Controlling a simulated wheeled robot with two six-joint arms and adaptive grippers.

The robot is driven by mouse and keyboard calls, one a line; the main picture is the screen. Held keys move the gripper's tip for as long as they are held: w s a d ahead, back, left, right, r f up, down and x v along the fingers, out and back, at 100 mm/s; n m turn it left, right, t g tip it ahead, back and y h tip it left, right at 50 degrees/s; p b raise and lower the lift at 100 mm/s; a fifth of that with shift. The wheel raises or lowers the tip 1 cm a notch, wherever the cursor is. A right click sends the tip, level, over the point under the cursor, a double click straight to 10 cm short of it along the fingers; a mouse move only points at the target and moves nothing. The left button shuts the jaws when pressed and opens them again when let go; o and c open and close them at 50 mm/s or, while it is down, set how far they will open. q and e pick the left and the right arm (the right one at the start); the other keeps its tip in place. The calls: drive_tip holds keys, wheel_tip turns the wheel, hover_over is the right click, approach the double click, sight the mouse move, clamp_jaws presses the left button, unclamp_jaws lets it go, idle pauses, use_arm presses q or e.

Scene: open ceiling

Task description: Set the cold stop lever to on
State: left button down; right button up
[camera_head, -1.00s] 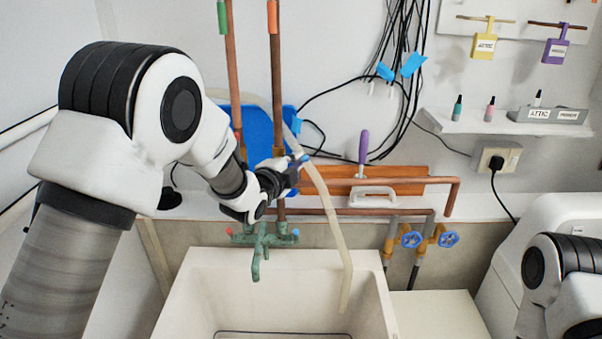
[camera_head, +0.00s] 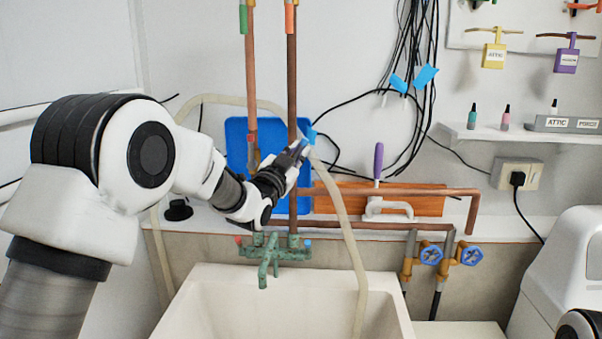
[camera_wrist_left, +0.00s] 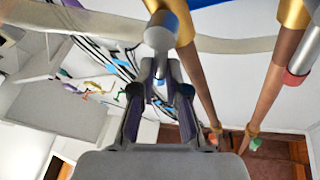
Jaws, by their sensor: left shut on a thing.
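My left gripper (camera_head: 303,146) is shut on the cold stop lever, in front of the right-hand copper pipe (camera_head: 292,70). The lever's blue tip (camera_head: 312,134) shows just past the fingers, up and to the right of the pipe. In the left wrist view the fingers (camera_wrist_left: 160,72) close around the lever's silver shaft (camera_wrist_left: 160,35), below a brass valve body (camera_wrist_left: 178,10). A second silver lever with a red end (camera_wrist_left: 291,79) is on the other pipe. My right gripper is out of view.
A green mixer tap (camera_head: 264,255) sits under the pipes, above a white sink (camera_head: 210,290). A pale hose (camera_head: 350,240) hangs close beside the gripper. A blue panel (camera_head: 236,140) is behind it. Two blue-handled valves (camera_head: 431,254) are to the right.

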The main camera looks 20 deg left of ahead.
use_arm(q)
drive_tip(key=n+y+b, duration=0.1)
drive_tip(key=n+b, duration=0.1)
drive_tip(key=a+n+t+y+b, duration=0.1)
drive_tip(key=n+b, duration=0.1)
drive_tip(key=n, duration=0.1)
drive_tip(key=shift+s+a+r+t, duration=0.15)
drive_tip(key=shift+a+t, duration=0.05)
drive_tip(key=shift+t, duration=0.1)
drive_tip(key=shift+a+r+n+y+b, duration=0.1)
drive_tip(key=shift+a+n+y+b, duration=0.05)
drive_tip(key=shift+n+y+b, duration=0.3)
drive_tip(key=shift+a+r+n+y+b, duration=0.1)
drive_tip(key=shift+n+y+b, duration=0.1)
drive_tip(key=shift+n, duration=0.35)
drive_tip(key=shift+a+n, duration=0.1)
drive_tip(key=shift+n, duration=0.2)
drive_tip(key=shift+r, duration=0.15)
drive_tip(key=c, duration=1.2)
unclamp_jaws()
drive_tip(key=shift+f, duration=0.25)
drive_tip(key=v, duration=1.1)
drive_tip(key=shift+s+f, duration=0.3)
drive_tip(key=shift+f, duration=0.05)
